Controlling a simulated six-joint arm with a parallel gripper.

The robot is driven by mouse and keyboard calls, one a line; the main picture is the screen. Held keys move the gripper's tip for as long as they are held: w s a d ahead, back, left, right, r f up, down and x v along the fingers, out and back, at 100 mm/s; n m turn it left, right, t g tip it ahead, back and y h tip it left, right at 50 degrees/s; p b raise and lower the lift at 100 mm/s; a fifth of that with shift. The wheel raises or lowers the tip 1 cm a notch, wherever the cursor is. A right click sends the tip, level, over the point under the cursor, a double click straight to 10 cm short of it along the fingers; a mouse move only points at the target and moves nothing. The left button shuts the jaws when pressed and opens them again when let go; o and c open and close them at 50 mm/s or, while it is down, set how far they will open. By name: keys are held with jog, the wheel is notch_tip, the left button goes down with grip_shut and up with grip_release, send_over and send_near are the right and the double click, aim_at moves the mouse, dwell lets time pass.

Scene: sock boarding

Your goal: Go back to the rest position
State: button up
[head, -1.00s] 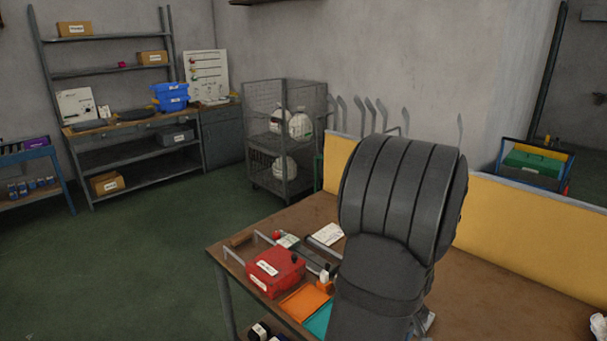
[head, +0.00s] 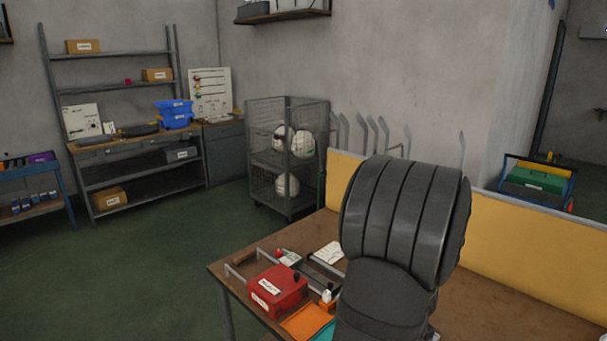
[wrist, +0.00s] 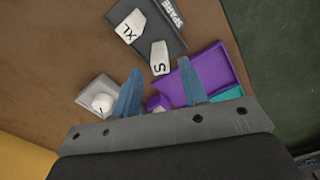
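In the wrist view my gripper (wrist: 159,92) has its two blue fingers well apart, with nothing seen gripped. A small purple item (wrist: 157,102) shows between the fingers; it appears to lie below them, but its depth is hard to tell. A purple tray (wrist: 222,66) is beyond the right finger, with a teal tray (wrist: 230,93) beside it. A dark tray marked SPARE (wrist: 165,17) has white pieces marked XL (wrist: 130,27) and S (wrist: 159,58) on or by it. In the head view my dark arm hides the gripper.
On the brown workbench (head: 490,300) stand a red box (head: 283,284) and an orange tray (head: 307,320). A grey tray (wrist: 88,90) holds a white bundle (wrist: 103,103). A yellow panel (head: 520,235) borders the bench's back. A wire cage (head: 285,150) stands behind.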

notch_tip(320, 180, down, 2)
jog(key=shift+f, duration=0.1)
notch_tip(320, 180, up, 12)
jog(key=f, duration=0.1)
notch_tip(320, 180, down, 12)
jog(key=shift+r, duration=0.25)
notch_tip(320, 180, up, 4)
jog(key=shift+r, duration=0.25)
jog(key=s+d+r, duration=0.5)
jog(key=s+r, duration=0.1)
jog(key=s, duration=0.4)
jog(key=w+a+n, duration=0.2)
jog(key=w+a, duration=0.1)
jog(key=w, duration=0.7)
jog(key=w+a+n, duration=0.2)
jog(key=w+a, duration=0.1)
jog(key=w, duration=0.8)
jog(key=w+a+f, duration=0.4)
jog(key=w+a, duration=0.1)
jog(key=shift+w+f, duration=0.2)
jog(key=shift+f, duration=0.1)
jog(key=shift+a, duration=0.1)
